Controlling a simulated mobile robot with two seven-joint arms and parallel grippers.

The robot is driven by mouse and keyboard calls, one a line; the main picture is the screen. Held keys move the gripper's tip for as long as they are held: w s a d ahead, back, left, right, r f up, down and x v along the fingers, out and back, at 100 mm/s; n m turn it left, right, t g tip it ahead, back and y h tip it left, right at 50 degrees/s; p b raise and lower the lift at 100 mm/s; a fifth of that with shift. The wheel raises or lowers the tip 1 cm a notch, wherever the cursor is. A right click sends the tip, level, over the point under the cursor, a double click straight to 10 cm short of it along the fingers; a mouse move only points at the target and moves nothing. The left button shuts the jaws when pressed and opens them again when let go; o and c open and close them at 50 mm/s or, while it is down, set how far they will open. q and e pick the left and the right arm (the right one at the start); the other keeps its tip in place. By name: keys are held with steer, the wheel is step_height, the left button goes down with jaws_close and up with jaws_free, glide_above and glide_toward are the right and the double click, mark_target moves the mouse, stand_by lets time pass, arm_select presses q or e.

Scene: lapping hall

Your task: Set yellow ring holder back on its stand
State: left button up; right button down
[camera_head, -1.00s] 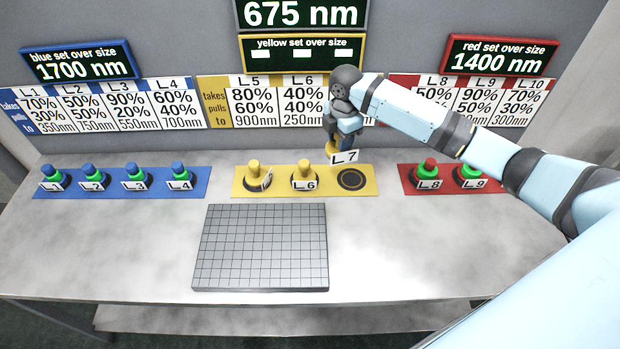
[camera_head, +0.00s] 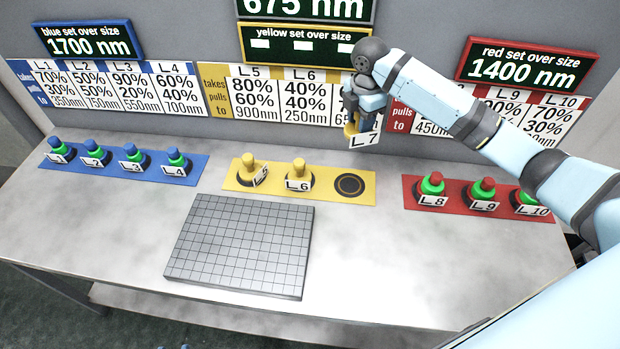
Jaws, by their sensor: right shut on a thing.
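The yellow ring holder (camera_head: 350,131) with the white tag L7 (camera_head: 364,141) is held in the air by my right gripper (camera_head: 357,112). My right gripper is shut on it, and the fingers hide its upper part. Its stand is the yellow mat (camera_head: 325,189), whose dark round spot (camera_head: 350,185) at the right end is empty. The holder appears above and slightly right of that spot, apart from it. Two more yellow holders, L5 (camera_head: 247,172) and L6 (camera_head: 298,175), stand upright on the same mat. My left gripper is not in view.
A grey gridded plate (camera_head: 240,245) lies in front of the yellow mat. A blue mat (camera_head: 200,170) with several holders is at left, a red mat (camera_head: 415,190) with holders at right. Sign boards (camera_head: 300,45) stand behind. The bench (camera_head: 365,260) is clear at front right.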

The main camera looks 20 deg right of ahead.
steer(key=shift+f+p, duration=0.4)
steer(key=shift+f, duration=9.5)
steer(key=shift+f, duration=0.15)
steer(key=c, duration=0.8)
jaws_free()
steer(key=shift+o, duration=0.2)
step_height(320, 180, up, 12)
steer(key=shift+r, duration=0.2)
